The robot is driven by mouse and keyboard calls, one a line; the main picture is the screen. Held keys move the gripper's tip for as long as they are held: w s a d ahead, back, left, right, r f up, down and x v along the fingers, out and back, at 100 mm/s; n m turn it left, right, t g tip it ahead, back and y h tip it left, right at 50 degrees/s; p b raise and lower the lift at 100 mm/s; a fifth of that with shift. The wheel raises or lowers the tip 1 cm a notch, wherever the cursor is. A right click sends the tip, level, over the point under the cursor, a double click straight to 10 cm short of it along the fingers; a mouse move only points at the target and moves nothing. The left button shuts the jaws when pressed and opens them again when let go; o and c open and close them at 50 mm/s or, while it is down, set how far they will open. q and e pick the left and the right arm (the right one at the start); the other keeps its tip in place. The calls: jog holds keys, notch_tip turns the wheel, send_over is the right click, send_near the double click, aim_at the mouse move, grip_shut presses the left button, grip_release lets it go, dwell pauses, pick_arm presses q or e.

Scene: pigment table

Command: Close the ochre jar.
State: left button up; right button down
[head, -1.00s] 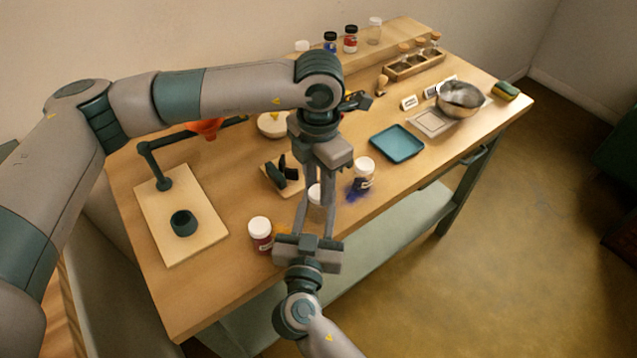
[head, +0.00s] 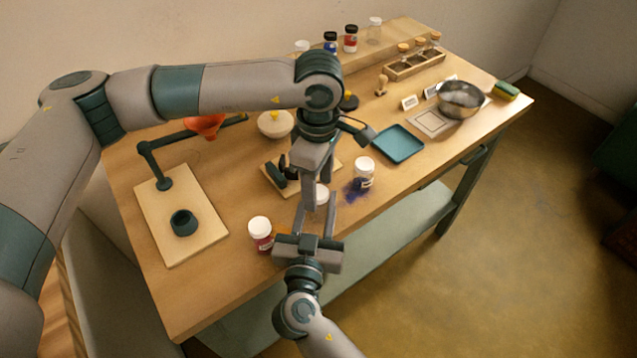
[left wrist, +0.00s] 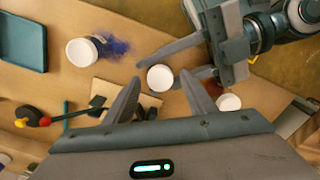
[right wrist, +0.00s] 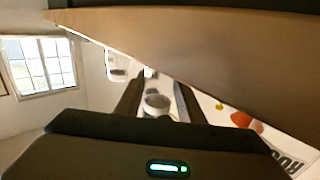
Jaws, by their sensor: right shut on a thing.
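A jar with a round white top (head: 321,194), which I take for the ochre jar, stands between the fingers of my right gripper (head: 317,212), shut on it. In the left wrist view, the white top (left wrist: 160,78) lies just beyond and between the fingertips of my left gripper (left wrist: 161,90), which is open. My left gripper (head: 312,192) is above the jar in the head view, pointing down and partly hiding it. The jar (right wrist: 156,103) also shows between the right fingers in the right wrist view. I cannot tell whether the lid is fully seated.
A white-lidded red jar (head: 260,234) stands left of my right gripper. A white-lidded blue jar (head: 364,172) stands to the right, beside spilled blue powder (head: 356,191). A teal tray (head: 398,143) and metal bowl (head: 461,99) are farther right.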

pick_arm(q)
jog(key=shift+r, duration=2.3)
jog(key=shift+c, duration=0.4)
jog(key=n, duration=0.1)
jog(key=r+n, duration=0.1)
jog(key=n, duration=0.1)
jog(key=shift+r, duration=0.25)
jog(key=r+n, duration=0.1)
jog(key=n, duration=0.1)
jog(key=r+n, duration=0.1)
jog(key=n, duration=0.1)
jog(key=shift+n, duration=0.3)
jog(key=shift+f, duration=0.15)
jog(key=shift+f, duration=3.9)
